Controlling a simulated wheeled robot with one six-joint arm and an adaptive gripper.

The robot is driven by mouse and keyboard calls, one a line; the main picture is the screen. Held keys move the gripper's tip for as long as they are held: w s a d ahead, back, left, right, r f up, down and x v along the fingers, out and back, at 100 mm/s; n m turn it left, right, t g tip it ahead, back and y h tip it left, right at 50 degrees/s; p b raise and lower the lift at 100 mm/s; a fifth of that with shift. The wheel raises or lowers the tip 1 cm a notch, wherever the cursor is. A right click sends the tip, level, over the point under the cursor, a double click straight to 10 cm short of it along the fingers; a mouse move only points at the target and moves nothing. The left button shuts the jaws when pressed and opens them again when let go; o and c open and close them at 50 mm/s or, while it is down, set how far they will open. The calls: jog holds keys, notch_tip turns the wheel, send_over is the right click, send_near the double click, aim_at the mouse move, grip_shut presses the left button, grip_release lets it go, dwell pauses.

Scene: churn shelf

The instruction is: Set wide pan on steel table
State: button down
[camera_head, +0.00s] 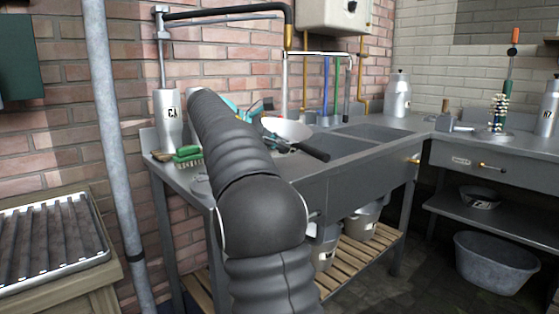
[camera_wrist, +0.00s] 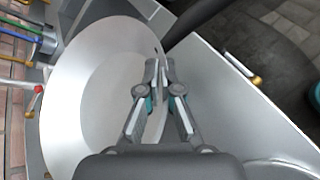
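The wide pan (camera_head: 287,129) is a pale, shallow metal pan with a dark handle (camera_head: 312,152), seen over the sink area of the steel table (camera_head: 330,165). In the wrist view the pan (camera_wrist: 85,95) fills the left and middle, and its dark handle (camera_wrist: 195,22) runs to the upper right. My gripper (camera_wrist: 158,75) has its fingertips close together at the pan's right rim, near the handle, and appears shut on that rim. In the head view my gripper (camera_head: 258,112) is partly hidden behind my arm. I cannot tell whether the pan touches the table.
Sink basins (camera_head: 365,131) and taps are behind the pan. A milk can (camera_head: 397,95) stands in the back corner. A vertical pipe (camera_head: 112,130) rises at left.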

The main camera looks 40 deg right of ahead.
aim_at(280, 156)
jog(key=shift+f, duration=1.7)
jog(key=c, duration=1.3)
grip_release()
jog(key=shift+f, duration=0.1)
jog(key=shift+f, duration=0.1)
